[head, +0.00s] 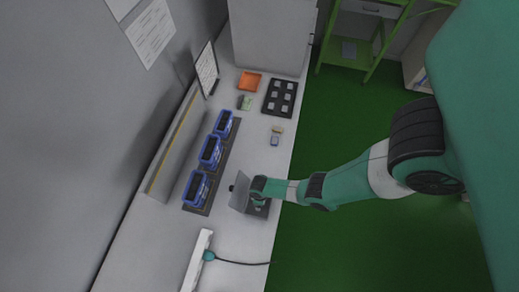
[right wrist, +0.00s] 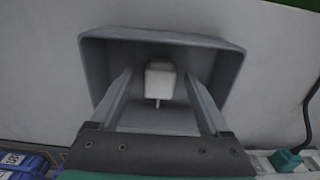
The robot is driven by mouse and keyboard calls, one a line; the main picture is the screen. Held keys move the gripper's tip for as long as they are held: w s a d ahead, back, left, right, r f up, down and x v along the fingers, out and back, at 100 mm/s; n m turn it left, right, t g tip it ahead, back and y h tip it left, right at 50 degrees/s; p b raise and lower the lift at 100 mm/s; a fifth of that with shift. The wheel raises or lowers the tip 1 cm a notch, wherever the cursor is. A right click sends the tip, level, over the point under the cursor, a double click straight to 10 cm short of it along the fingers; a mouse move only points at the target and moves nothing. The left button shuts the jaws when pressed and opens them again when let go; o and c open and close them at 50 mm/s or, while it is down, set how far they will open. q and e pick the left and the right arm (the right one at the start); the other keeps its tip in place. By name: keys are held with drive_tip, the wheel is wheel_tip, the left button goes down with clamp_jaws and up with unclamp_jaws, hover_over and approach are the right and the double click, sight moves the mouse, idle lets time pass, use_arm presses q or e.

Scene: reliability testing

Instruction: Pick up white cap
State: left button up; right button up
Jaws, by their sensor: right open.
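A small white cap (right wrist: 160,79), block-like with a thin prong, is in a grey open container (right wrist: 235,75) in the right wrist view. My right gripper (right wrist: 158,84) is open, with its two fingers reaching into the container on either side of the cap. Gaps show between the fingers and the cap. In the head view my right gripper (head: 257,190) is over the table at the grey container (head: 240,192), partly covering it; the cap is hidden there. My left gripper is not in view.
Several blue bins (head: 195,189) stand in a row on a dark strip. Farther back are a black tray (head: 270,107) with several pale pieces, an orange tray (head: 249,81) and small objects (head: 275,140). A power strip (head: 197,262) with a cabled plug (head: 209,256) is nearer.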

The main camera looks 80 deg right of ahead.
drive_tip(key=shift+f, duration=0.1)
clamp_jaws()
idle(0.3)
drive_tip(key=shift+r+p, duration=0.65)
drive_tip(key=shift+p, duration=0.2)
wheel_tip(320, 180, up, 3)
drive_tip(key=p, duration=0.2)
drive_tip(key=shift+p, duration=0.4)
drive_tip(key=s+a+r+p, duration=0.8)
drive_tip(key=s, duration=0.3)
drive_tip(key=shift+s+r+p, duration=0.25)
drive_tip(key=shift+r+p, duration=0.1)
drive_tip(key=shift+p, duration=0.05)
